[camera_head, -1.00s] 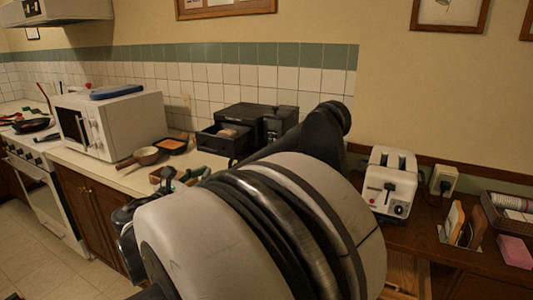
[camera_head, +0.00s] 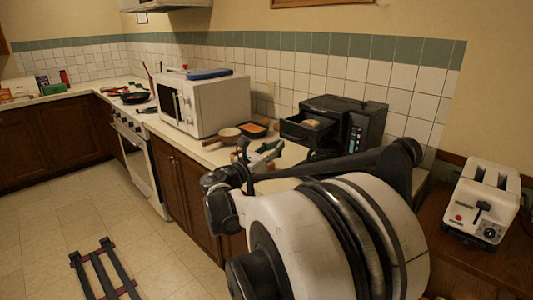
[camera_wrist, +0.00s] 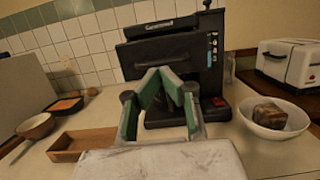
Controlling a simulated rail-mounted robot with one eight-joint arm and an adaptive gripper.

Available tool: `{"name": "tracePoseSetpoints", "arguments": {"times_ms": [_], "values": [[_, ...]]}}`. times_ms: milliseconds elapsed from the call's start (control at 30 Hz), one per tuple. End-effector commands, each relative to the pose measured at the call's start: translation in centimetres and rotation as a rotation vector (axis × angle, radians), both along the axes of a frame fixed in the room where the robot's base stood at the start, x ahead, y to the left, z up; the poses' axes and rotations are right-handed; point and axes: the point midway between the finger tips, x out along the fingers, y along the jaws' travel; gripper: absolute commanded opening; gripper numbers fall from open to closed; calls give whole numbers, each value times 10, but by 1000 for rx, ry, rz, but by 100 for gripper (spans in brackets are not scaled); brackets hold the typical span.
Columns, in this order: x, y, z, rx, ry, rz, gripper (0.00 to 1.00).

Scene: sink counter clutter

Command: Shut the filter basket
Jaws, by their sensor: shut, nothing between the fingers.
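The black countertop machine (camera_head: 350,118) stands against the tiled wall; it also shows in the wrist view (camera_wrist: 213,60). Its filter basket (camera_head: 306,131) sticks out of the front on the left side in the head view, with a pale brown item showing inside. In the wrist view the dark basket front (camera_wrist: 135,58) is behind my fingers. My gripper (camera_wrist: 160,76) is shut and empty, its green-padded fingers meeting in front of the machine. In the head view my gripper (camera_head: 262,155) is over the counter, left of the basket. Contact with the basket cannot be told.
A wooden box (camera_wrist: 84,144), a brown bowl (camera_wrist: 36,126) and a dark tray of orange food (camera_wrist: 66,105) are at left. A white bowl (camera_wrist: 274,127) holding a brown lump is at right. The microwave (camera_head: 205,105) and toaster (camera_head: 482,200) flank the area.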

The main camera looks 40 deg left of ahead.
Motion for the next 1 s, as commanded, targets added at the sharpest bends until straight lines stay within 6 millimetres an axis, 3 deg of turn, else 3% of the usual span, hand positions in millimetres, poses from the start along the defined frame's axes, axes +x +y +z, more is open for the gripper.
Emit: {"name": "tracePoseSetpoints", "arguments": {"times_ms": [233,733,867,1000], "values": [[25,-1,5,0,0,0,0],[34,-2,5,1,0,-1,0],[57,-3,4,1,0,-4,0],[98,-5,4,1,0,-4,0]]}}
